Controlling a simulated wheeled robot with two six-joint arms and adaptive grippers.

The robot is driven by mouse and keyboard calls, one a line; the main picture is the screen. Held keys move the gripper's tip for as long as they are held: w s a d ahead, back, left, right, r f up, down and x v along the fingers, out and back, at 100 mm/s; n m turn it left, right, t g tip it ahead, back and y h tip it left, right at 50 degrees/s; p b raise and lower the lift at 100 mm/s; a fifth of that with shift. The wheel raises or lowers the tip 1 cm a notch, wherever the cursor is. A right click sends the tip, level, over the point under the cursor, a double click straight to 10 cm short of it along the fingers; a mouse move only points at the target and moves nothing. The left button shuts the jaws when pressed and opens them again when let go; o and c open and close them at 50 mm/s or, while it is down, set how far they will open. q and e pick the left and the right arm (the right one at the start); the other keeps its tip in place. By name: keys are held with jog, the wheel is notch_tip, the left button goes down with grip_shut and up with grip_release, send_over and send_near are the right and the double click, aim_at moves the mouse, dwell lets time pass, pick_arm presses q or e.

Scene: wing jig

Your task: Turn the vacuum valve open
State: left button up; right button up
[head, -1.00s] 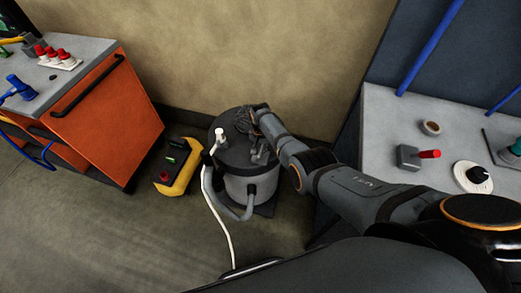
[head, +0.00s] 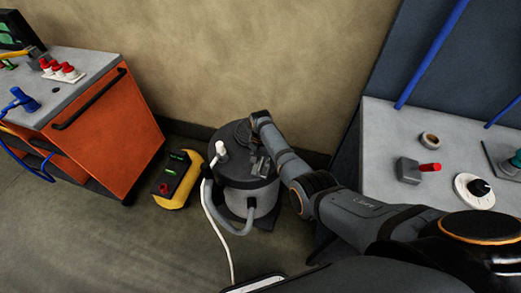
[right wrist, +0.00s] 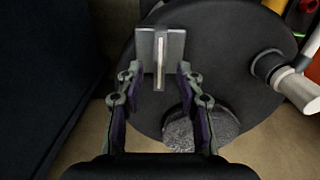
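The vacuum canister (head: 249,203) is a grey drum with a dark lid, standing on the floor near the back wall. On its lid is a small grey block that seems to be the valve (head: 261,165), with a thin pale bar along it; in the right wrist view this valve (right wrist: 177,48) is at top middle. My right gripper (right wrist: 159,70) is open, its two fingers apart on either side of the pale bar's lower end. I cannot tell whether they touch it. In the head view the right arm reaches over the lid from the right. My left gripper is out of view.
A white hose (head: 216,228) runs from the white-capped fitting (head: 221,148) on the lid to the floor. A yellow-black box (head: 181,181) stands left of the canister. An orange cabinet (head: 110,135) is at left, a grey bench (head: 389,130) at right.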

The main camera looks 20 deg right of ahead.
aim_at(261, 164)
notch_tip(261, 164, up, 9)
dwell(0.6)
